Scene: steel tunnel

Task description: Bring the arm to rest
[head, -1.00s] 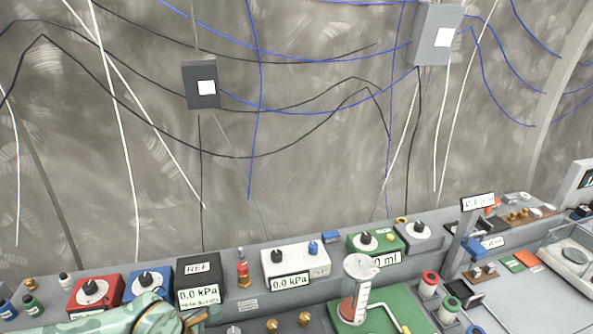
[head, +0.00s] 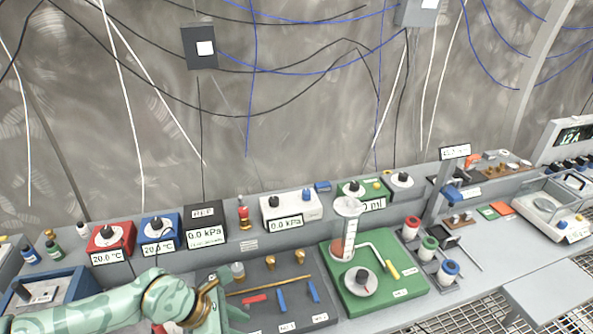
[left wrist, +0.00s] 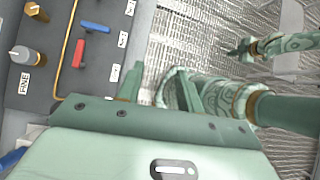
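My left arm, green with camouflage pattern, comes in at the lower left of the head view. Its gripper (head: 222,310) is over the front of the bench, beside the dark grey panel. In the left wrist view the left gripper (left wrist: 158,88) shows two green fingers standing apart, with nothing between them. A second green gripper (left wrist: 243,50), which seems to be my right one, shows small at the upper right of the left wrist view, above the grating floor. Its fingers are too small to read. It is not in the head view.
The dark grey panel (head: 268,274) carries brass knobs, a rod and red and blue levers. A green board (head: 385,303) with a glass cylinder (head: 343,240) stands right of it. Red (head: 110,238) and blue (head: 160,231) control boxes line the back. Grating floor lies in front.

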